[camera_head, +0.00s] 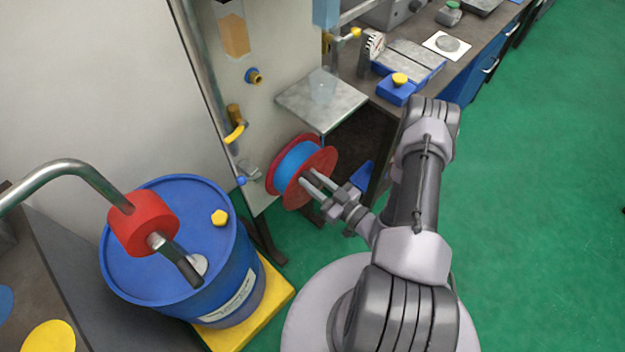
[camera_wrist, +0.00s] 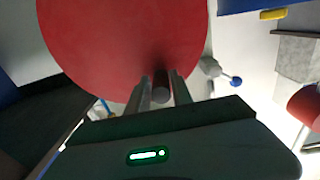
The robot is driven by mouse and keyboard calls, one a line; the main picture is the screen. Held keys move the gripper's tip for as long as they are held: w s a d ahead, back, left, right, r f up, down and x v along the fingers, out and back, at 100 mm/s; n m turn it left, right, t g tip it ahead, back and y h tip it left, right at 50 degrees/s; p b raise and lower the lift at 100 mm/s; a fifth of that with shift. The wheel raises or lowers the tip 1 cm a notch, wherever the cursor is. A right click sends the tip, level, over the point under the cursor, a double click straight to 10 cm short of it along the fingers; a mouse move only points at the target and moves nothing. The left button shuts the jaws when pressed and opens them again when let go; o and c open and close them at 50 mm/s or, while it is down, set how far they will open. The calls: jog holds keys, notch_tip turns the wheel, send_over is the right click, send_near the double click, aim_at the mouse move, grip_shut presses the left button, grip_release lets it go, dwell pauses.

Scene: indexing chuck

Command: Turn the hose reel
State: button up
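The hose reel (camera_head: 275,187) has red flanges with a blue band wound between them, and it is mounted on the side of a pale panel. Its red face (camera_wrist: 115,40) fills the upper left of the wrist view. A short dark handle peg (camera_wrist: 161,88) stands out from that face near its lower edge. My gripper (camera_head: 308,179) is at the reel's face, its two fingers apart with the peg between them. In the wrist view my gripper (camera_wrist: 161,78) shows one finger on each side of the peg, with what look like narrow gaps.
A grey metal shelf (camera_head: 321,97) juts out just above the reel. A blue drum (camera_head: 170,270) stands on a yellow base (camera_head: 268,302) at left, with a red-collared pipe (camera_head: 143,222) above it. A workbench (camera_head: 460,75) runs along the back right. Green floor is clear at right.

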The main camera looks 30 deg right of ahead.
jog(key=shift+o, duration=1.1)
jog(key=shift+s, duration=0.1)
jog(key=p+v, duration=0.3)
jog(key=v, duration=1.4)
jog(key=shift+s, duration=0.15)
